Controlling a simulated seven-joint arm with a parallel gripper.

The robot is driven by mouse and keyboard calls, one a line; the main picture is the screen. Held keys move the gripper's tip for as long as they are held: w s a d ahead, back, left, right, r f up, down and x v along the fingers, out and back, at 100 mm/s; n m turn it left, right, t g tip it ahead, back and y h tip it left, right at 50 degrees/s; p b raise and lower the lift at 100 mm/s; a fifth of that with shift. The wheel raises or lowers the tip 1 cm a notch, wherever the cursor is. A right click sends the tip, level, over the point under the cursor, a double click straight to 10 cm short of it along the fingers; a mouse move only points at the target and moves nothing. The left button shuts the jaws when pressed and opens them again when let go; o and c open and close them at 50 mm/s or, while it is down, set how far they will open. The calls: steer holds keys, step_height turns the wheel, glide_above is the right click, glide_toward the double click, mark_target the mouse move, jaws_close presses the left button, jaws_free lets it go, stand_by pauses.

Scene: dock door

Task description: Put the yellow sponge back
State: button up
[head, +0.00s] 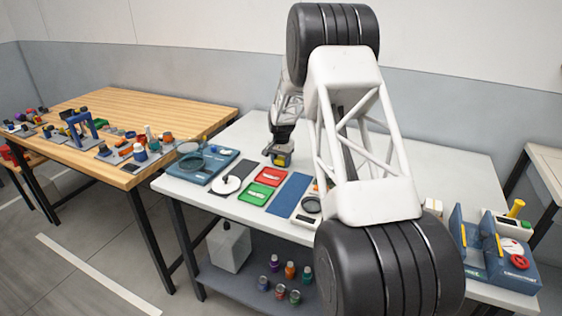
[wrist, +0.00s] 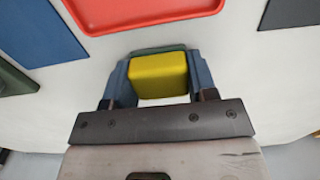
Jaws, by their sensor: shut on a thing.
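The yellow sponge (wrist: 158,75) is between the two blue fingers of my gripper (wrist: 160,80) in the wrist view. The fingers are shut on its sides, and a dark green edge shows along its far side. In the head view my gripper (head: 280,158) is over the white table, just behind the red tray (head: 279,174); only a little yellow of the sponge shows there. The red tray also lies just beyond the sponge in the wrist view (wrist: 135,12). I cannot tell whether the sponge touches the table.
A green tray (head: 256,194), a blue mat (head: 289,196) and a dark grey mat (head: 231,186) lie near the red tray. A blue fixture (head: 205,168) stands at left. My arm hides the table's middle. The white tabletop (head: 245,137) behind my gripper is clear.

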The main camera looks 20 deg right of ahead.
mark_target(281, 159)
steer(key=shift+f, duration=0.1)
steer(key=o, duration=1)
step_height(281, 159, up, 12)
steer(key=shift+r, duration=0.15)
stand_by(0.4)
stand_by(0.5)
